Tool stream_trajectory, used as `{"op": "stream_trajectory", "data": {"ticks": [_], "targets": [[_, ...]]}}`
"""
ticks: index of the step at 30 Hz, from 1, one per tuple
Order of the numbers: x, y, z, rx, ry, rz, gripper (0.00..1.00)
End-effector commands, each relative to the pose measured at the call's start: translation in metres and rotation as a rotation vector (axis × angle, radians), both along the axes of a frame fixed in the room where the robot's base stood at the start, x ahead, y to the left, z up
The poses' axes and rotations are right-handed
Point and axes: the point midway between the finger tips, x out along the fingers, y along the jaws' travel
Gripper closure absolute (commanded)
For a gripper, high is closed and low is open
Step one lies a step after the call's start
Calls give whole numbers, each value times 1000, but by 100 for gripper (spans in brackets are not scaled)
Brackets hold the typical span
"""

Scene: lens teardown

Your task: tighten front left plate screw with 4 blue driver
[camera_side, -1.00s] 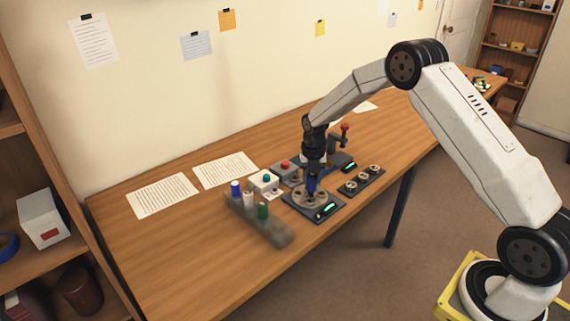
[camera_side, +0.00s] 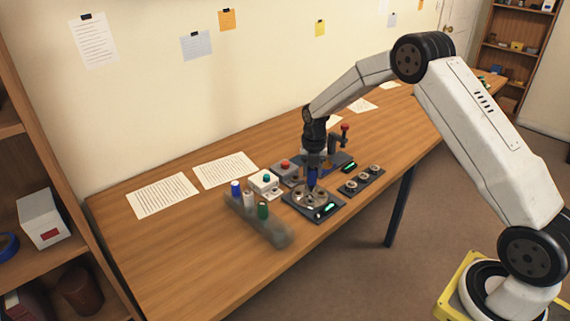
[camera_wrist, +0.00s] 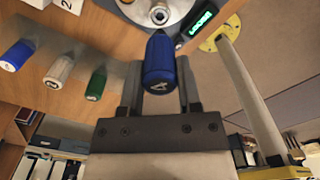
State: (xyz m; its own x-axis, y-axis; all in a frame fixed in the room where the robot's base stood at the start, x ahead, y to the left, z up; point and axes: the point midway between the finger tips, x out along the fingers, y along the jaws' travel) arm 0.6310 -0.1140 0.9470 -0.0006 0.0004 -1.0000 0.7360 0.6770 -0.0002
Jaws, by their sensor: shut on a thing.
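My gripper (camera_wrist: 160,95) is shut on a blue driver (camera_wrist: 161,66) marked 4, whose handle sits between the two fingers in the wrist view. In the side view the blue driver (camera_side: 312,178) points down over the round metal plate (camera_side: 307,196) on its dark base. The plate also shows at the top of the wrist view (camera_wrist: 135,10), where the driver's upper end reaches its edge. A screw head (camera_wrist: 160,14) shows on the plate near the driver.
A driver rack (camera_side: 272,232) holds blue, white and green drivers left of the plate. A tray of round parts (camera_side: 362,181) lies right. The table's left front is clear.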

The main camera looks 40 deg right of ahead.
Motion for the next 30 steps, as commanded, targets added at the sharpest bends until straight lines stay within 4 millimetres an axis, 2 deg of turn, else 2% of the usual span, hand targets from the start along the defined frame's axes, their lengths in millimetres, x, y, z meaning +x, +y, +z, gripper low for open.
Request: {"op": "stream_trajectory", "data": {"ticks": [8,30], "targets": [[0,0,2,0,-1,-215,100],[1,0,7,-1,-1,-1016,100]]}}
